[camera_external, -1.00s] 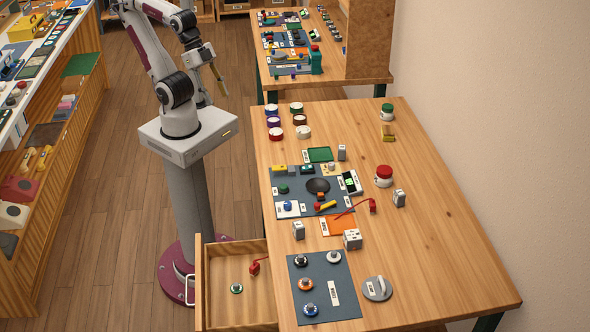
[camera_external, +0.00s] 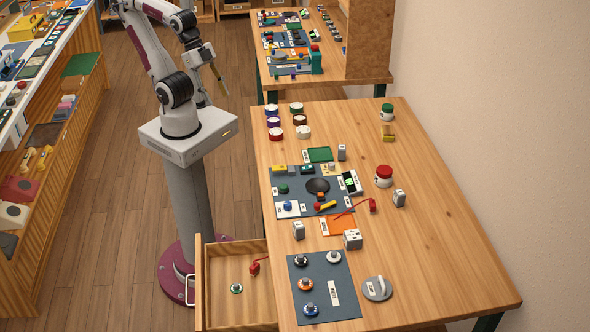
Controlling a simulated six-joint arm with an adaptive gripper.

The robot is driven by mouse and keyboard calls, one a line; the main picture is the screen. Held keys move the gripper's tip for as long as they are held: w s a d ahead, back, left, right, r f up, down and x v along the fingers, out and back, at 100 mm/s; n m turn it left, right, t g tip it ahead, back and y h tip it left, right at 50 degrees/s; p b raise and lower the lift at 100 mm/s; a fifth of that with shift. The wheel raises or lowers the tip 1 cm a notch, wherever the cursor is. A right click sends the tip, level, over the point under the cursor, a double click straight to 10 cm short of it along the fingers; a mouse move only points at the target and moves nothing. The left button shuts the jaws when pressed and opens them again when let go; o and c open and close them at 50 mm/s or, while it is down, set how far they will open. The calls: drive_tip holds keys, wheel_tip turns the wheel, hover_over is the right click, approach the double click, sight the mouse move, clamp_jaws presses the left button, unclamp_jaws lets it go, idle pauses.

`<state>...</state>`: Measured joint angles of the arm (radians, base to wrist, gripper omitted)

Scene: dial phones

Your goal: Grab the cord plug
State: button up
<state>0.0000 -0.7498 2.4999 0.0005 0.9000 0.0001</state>
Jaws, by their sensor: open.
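A small red block (camera_external: 372,205) with a thin red cord (camera_external: 352,211) stands on the table; the cord runs left toward the orange mat. A similar red piece (camera_external: 255,267) with a short cord lies in the open drawer. Which of these is the cord plug I cannot tell for sure. My gripper (camera_external: 222,88) is open, at the top left of the view, pointing down beside my arm. It is left of the table and far from both red pieces, touching neither.
The wooden table (camera_external: 440,260) has free room on its right side. The drawer (camera_external: 203,288) juts out at the front left and also holds a green-ringed piece (camera_external: 236,289). A dark mat (camera_external: 325,272) with several knobs and white cube-like blocks (camera_external: 352,239) stand near the cord.

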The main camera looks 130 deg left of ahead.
drive_tip(key=shift+w, duration=0.1)
drive_tip(key=w+a+f+m+y, duration=0.2)
drive_tip(key=w+a+m+y, duration=0.45)
drive_tip(key=w, duration=0.75)
drive_tip(key=w+a+f+m+y, duration=0.1)
drive_tip(key=w+a+m+y, duration=0.2)
drive_tip(key=w+a+m, duration=0.85)
drive_tip(key=m+t+h, duration=0.1)
drive_tip(key=m+t, duration=0.4)
drive_tip(key=m, duration=0.5)
approach(372, 207)
drive_tip(key=a, duration=0.2)
drive_tip(key=w+a, duration=0.1)
drive_tip(key=shift+a+f, duration=0.2)
drive_tip(key=shift+a, duration=0.2)
